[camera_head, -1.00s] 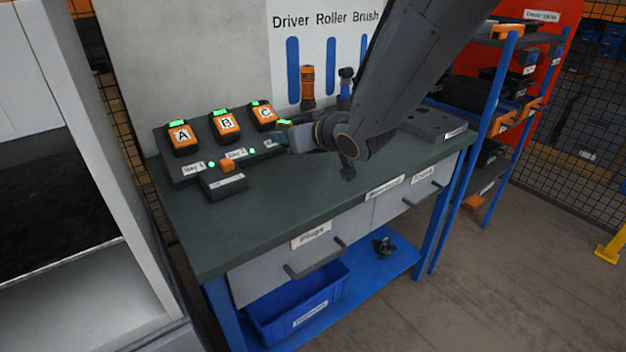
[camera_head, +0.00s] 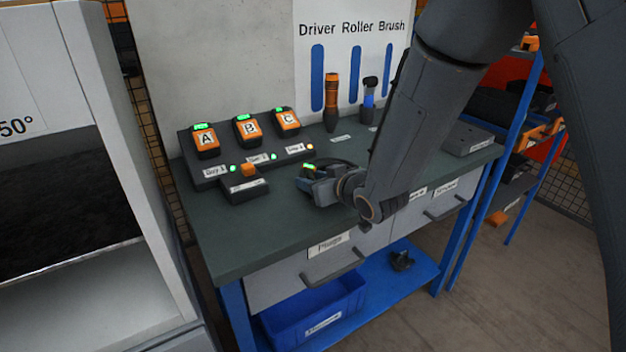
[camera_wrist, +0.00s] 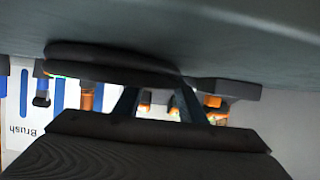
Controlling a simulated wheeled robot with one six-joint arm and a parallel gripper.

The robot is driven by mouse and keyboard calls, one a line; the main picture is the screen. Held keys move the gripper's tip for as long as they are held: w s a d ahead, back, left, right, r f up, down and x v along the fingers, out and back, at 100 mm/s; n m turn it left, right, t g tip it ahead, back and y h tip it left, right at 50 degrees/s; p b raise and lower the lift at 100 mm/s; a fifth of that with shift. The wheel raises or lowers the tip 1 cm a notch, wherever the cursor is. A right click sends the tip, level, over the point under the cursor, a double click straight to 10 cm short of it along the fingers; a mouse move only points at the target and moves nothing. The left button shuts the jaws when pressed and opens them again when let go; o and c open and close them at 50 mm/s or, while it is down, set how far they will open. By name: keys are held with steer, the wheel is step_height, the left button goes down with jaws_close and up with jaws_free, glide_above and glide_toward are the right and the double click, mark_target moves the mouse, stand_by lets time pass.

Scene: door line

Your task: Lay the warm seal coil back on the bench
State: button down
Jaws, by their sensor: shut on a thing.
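The seal coil (camera_head: 340,163) is a dark, flat ring at my gripper (camera_head: 312,178), low over the green-grey bench (camera_head: 250,228). My gripper is shut on the coil, and my arm hides part of both. In the wrist view, which is upside down, the black coil (camera_wrist: 105,64) spans in front of my fingers (camera_wrist: 157,103). It lies close to the bench surface (camera_wrist: 230,35); I cannot tell whether it touches.
Orange units A, B and C (camera_head: 247,128) stand in a charger at the back left. A small box with an orange button (camera_head: 247,182) sits before it. An orange-black tool (camera_head: 331,100) and a blue-black tool (camera_head: 368,98) stand behind. The bench's front left is clear.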

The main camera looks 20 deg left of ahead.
steer(key=c, duration=1.1)
jaws_free()
steer(key=shift+d, duration=0.1)
steer(key=v, duration=1.2)
steer(key=shift+b, duration=0.4)
